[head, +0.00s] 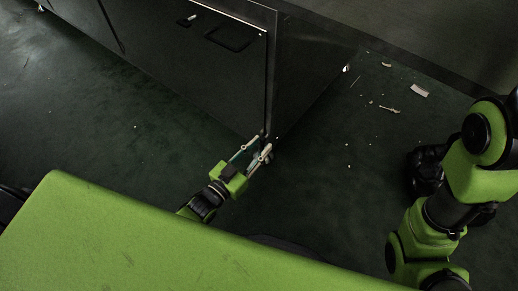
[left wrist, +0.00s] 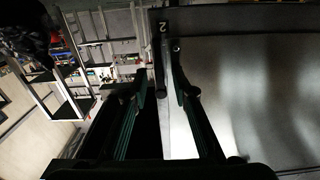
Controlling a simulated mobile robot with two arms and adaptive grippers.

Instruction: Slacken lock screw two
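My left gripper (head: 266,148) reaches the lower corner of the dark cabinet in the head view. Its two fingers are apart, with a visible gap. In the left wrist view the left gripper (left wrist: 160,80) shows its fingers on both sides of a dark upright part. A plate marked "2" (left wrist: 164,27) is just above that part. The part (left wrist: 159,62) may be lock screw two, but it is too dark to be sure. I cannot tell whether the fingers touch it. A dark shape beside my right arm may be my right gripper; its fingers are not clear.
The dark cabinet (head: 190,60) has a recessed handle (head: 231,37) on its front. A pale paper scrap (head: 419,91) and other small litter lie on the dark green floor right of the cabinet. Shelving (left wrist: 60,85) stands at left in the left wrist view.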

